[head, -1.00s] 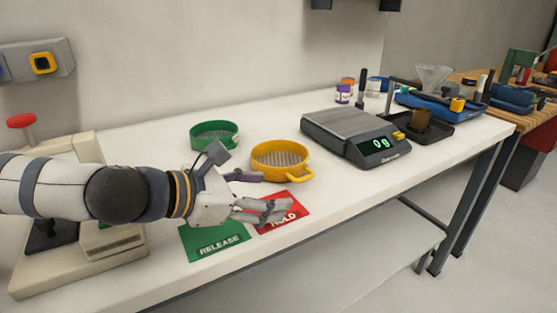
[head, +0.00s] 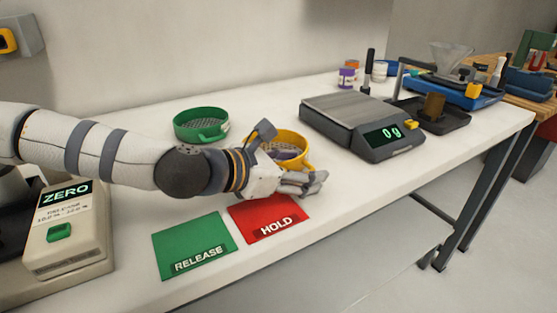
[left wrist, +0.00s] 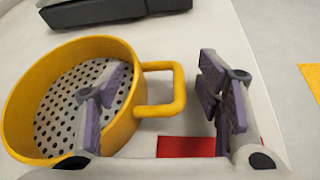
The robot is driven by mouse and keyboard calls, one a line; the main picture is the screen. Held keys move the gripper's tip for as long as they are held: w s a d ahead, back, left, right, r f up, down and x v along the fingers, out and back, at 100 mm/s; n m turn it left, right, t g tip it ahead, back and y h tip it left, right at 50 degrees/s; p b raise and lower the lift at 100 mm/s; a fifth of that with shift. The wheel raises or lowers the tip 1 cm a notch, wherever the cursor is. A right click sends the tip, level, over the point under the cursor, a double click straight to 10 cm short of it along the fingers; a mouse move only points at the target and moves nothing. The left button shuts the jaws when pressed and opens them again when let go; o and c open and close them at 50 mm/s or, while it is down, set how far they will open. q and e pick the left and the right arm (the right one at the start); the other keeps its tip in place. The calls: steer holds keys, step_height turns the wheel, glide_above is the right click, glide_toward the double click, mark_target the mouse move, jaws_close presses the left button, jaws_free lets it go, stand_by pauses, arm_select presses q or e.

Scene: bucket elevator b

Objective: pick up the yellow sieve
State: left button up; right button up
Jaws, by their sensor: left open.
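The yellow sieve (head: 290,141) stands on the white table, partly hidden behind my left gripper in the head view. In the left wrist view the yellow sieve (left wrist: 128,60) shows its perforated floor, and its loop handle (left wrist: 178,90) points right. My left gripper (head: 305,175) is open at the sieve's handle side. In the left wrist view one finger of my left gripper (left wrist: 160,95) is over the sieve's inside and the other is beyond the handle. The wall and handle lie between them. I cannot tell whether they touch. My right gripper is not in view.
A green sieve (head: 201,124) stands behind to the left. A scale (head: 365,125) reading 0 g is at the right. A green RELEASE card (head: 195,245) and a red HOLD card (head: 268,217) lie in front. A ZERO device (head: 68,235) is at the left.

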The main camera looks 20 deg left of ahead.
arm_select(q)
steer(key=shift+r, duration=0.1)
jaws_close()
